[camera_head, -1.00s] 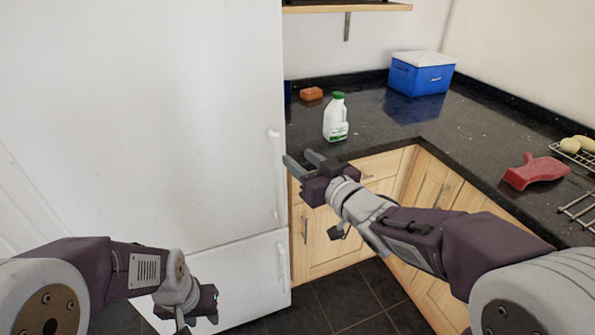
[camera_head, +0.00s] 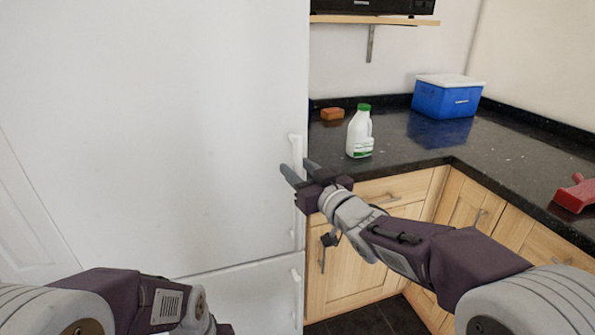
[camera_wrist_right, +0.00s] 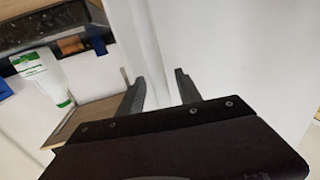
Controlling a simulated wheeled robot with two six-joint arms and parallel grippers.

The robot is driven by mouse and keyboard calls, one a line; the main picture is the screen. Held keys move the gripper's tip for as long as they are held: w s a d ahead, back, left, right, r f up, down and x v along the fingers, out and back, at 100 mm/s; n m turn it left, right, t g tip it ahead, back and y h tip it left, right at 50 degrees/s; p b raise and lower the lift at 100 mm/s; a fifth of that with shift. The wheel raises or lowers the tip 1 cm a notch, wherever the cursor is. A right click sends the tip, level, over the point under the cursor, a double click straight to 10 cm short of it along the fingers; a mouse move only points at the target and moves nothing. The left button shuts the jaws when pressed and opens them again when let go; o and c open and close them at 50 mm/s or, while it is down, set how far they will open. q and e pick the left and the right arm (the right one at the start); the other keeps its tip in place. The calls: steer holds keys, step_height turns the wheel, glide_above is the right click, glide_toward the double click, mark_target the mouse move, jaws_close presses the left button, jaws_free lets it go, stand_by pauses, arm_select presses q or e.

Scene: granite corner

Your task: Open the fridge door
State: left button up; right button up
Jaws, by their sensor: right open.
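The fridge is tall and white, and its upper door (camera_head: 160,130) looks shut. A long vertical white handle (camera_head: 298,222) runs along the door's right edge. My right gripper (camera_head: 301,168) is open at the handle's upper part. In the head view one finger shows left of the handle and one right of it; I cannot tell whether they touch it. In the right wrist view the open fingers (camera_wrist_right: 161,88) point at the white fridge front (camera_wrist_right: 225,40). My left gripper (camera_head: 212,326) is mostly cut off at the bottom edge, its fingers hidden.
A lower fridge door (camera_head: 250,295) has its own handle (camera_head: 295,300). Right of the fridge, a dark counter (camera_head: 420,150) holds a milk bottle (camera_head: 360,135), an orange block (camera_head: 332,114), a blue cooler box (camera_head: 446,100) and a red object (camera_head: 577,194). Wooden cabinets stand below.

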steer(key=shift+w+a, duration=0.15)
steer(key=shift+w, duration=0.15)
jaws_close()
stand_by(1.3)
